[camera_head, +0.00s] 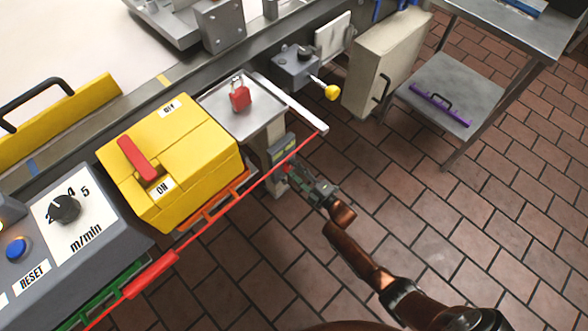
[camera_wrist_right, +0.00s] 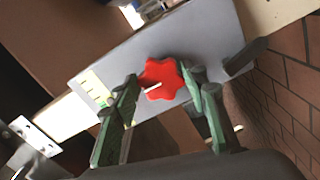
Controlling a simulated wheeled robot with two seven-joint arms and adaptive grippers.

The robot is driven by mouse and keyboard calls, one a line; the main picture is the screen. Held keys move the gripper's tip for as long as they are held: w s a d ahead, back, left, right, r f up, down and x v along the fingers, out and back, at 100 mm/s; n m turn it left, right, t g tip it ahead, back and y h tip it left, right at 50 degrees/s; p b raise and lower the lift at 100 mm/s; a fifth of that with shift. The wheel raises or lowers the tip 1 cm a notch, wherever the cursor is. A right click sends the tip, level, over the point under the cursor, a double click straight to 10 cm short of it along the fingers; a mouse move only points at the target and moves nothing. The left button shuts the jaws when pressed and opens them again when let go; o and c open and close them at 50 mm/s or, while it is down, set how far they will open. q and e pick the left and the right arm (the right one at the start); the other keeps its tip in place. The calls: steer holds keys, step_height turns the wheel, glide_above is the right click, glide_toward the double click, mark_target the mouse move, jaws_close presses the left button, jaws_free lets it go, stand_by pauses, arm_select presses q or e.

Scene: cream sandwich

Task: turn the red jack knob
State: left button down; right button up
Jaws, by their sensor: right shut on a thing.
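The red jack knob (camera_wrist_right: 161,77) shows in the right wrist view as a lobed red knob with a pale line across it, in front of a grey plate (camera_wrist_right: 205,45). My right gripper (camera_wrist_right: 164,88) has its green fingers on both sides of the knob and is shut on it. In the head view my right gripper (camera_head: 292,174) reaches in from the lower right to the grey jack housing (camera_head: 283,150) beside the line. The knob is mostly hidden there by the fingers. My left gripper is not in view.
A yellow switch box (camera_head: 200,150) with a red lever stands left of the gripper. A red pull cord (camera_head: 215,222) runs along the machine's edge. A red padlock (camera_head: 239,97) lies on a metal plate. A steel side table (camera_head: 440,85) stands right; the tiled floor (camera_head: 470,220) is open.

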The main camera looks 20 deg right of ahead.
steer(key=shift+f, duration=0.1)
stand_by(0.3)
steer(key=o, duration=1.1)
steer(key=shift+o, duration=0.3)
steer(key=v, duration=1.2)
